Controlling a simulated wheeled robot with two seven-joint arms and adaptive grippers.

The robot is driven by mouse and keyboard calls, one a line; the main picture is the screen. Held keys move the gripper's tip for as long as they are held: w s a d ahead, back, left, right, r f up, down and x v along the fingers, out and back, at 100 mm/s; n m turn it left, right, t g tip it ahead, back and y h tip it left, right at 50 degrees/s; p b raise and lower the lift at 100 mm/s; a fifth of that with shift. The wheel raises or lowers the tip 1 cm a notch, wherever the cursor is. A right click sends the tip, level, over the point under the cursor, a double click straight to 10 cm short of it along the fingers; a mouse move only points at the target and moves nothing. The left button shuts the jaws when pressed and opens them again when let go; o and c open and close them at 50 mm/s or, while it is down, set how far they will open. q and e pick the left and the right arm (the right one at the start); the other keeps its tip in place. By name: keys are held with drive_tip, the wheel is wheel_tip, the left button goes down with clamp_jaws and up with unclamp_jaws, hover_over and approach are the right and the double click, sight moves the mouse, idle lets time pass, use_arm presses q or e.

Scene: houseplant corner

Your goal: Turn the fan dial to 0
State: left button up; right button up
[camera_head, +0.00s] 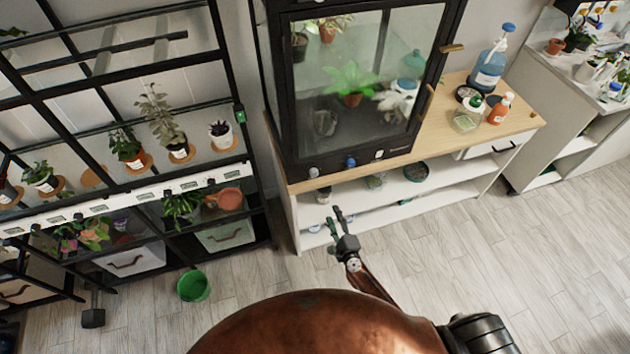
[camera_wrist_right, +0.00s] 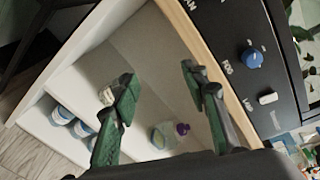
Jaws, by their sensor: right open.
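A black-framed glass cabinet (camera_head: 268,100) stands on a wooden-topped bench, with a row of controls along its lower front edge. The leftmost, a pale knob (camera_head: 313,172), seems to be the fan dial; its setting is too small to read. A blue knob (camera_head: 351,162) and a white switch (camera_head: 379,154) sit to its right. In the right wrist view the blue knob (camera_wrist_right: 252,58) and white switch (camera_wrist_right: 268,98) show beside printed labels; the fan dial is out of frame there. My right gripper (camera_head: 340,214) is open and empty, below and in front of the cabinet, apart from the controls. My left gripper is not in view.
The bench's wooden top (camera_head: 455,140) juts out under the cabinet, with white shelves (camera_head: 390,190) below. Bottles, including a blue one (camera_head: 487,70), stand at right. A black plant rack (camera_head: 225,60) stands at left. A green bucket (camera_head: 193,286) is on the floor.

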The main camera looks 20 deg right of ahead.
sight(315, 176)
drive_tip(key=w+a+r+m+t, duration=0.1)
drive_tip(key=w+a+r+m, duration=0.1)
drive_tip(key=r+m, duration=0.3)
drive_tip(key=w+a+r+m+t, duration=0.1)
drive_tip(key=w+a+r+m, duration=0.1)
drive_tip(key=r, duration=0.5)
drive_tip(key=shift+h, duration=0.3)
drive_tip(key=w+b, duration=0.1)
drive_tip(key=w, duration=0.5)
drive_tip(key=shift+w+f+b, duration=0.15)
drive_tip(key=shift+w+b, duration=0.15)
drive_tip(key=shift+b, duration=0.05)
drive_tip(key=shift+w, duration=0.5)
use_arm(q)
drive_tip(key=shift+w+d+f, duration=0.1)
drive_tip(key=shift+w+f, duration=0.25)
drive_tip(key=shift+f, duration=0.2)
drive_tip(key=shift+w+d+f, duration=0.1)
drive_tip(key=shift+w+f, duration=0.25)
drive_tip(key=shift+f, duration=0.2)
use_arm(e)
clamp_jaws()
